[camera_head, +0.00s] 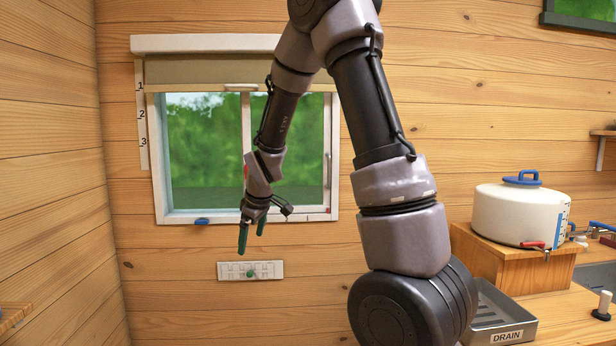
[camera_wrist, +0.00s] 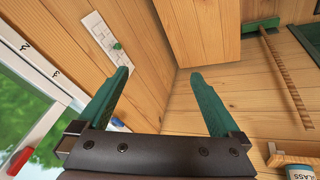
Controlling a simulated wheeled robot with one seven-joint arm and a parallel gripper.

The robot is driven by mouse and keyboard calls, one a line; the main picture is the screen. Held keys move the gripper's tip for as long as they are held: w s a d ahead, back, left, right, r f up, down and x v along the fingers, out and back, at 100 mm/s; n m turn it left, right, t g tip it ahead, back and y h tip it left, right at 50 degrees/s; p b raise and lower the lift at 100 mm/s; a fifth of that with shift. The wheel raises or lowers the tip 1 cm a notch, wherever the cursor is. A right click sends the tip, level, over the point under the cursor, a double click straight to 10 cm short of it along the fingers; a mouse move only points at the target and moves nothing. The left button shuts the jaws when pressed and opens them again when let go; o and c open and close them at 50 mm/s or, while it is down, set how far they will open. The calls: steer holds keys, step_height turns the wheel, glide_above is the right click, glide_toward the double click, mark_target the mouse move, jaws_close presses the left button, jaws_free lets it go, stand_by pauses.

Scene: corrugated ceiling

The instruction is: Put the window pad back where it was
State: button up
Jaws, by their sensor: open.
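My gripper (camera_head: 252,236) is open and empty, in front of the lower part of the window (camera_head: 205,150). Its two green fingers are spread in the wrist view (camera_wrist: 160,75), with nothing between them. I cannot tell for certain which thing is the window pad. A blue piece (camera_head: 201,221) sits at the window's bottom frame, left of my gripper. A red piece (camera_wrist: 20,160) shows against the window in the wrist view. A beige shade (camera_head: 200,72) is rolled down over the window's top. A white slotted panel with a green knob (camera_head: 251,273) is on the wall below.
A numbered strip (camera_head: 142,115) runs beside the window's left edge. At the right, a white tank (camera_head: 510,215) stands on a wooden box, with a grey DRAIN tray (camera_head: 495,318) on the counter. The wall around the panel is clear.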

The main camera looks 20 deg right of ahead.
steer(key=s+d+r+m+t+y, duration=0.1)
steer(key=s+d+r+m, duration=0.15)
steer(key=s+r, duration=0.35)
steer(key=s+d+r+m, duration=0.2)
steer(key=s+r+m, duration=0.2)
steer(key=r, duration=0.5)
steer(key=s+r+m, duration=0.3)
steer(key=s, duration=0.4)
steer(key=s+d+r+m+t, duration=0.1)
steer(key=s+r+m, duration=0.2)
steer(key=s, duration=0.5)
steer(key=shift+s+d+m, duration=0.15)
steer(key=shift+d+m, duration=0.1)
steer(key=shift+m, duration=0.1)
steer(key=shift+r, duration=0.1)
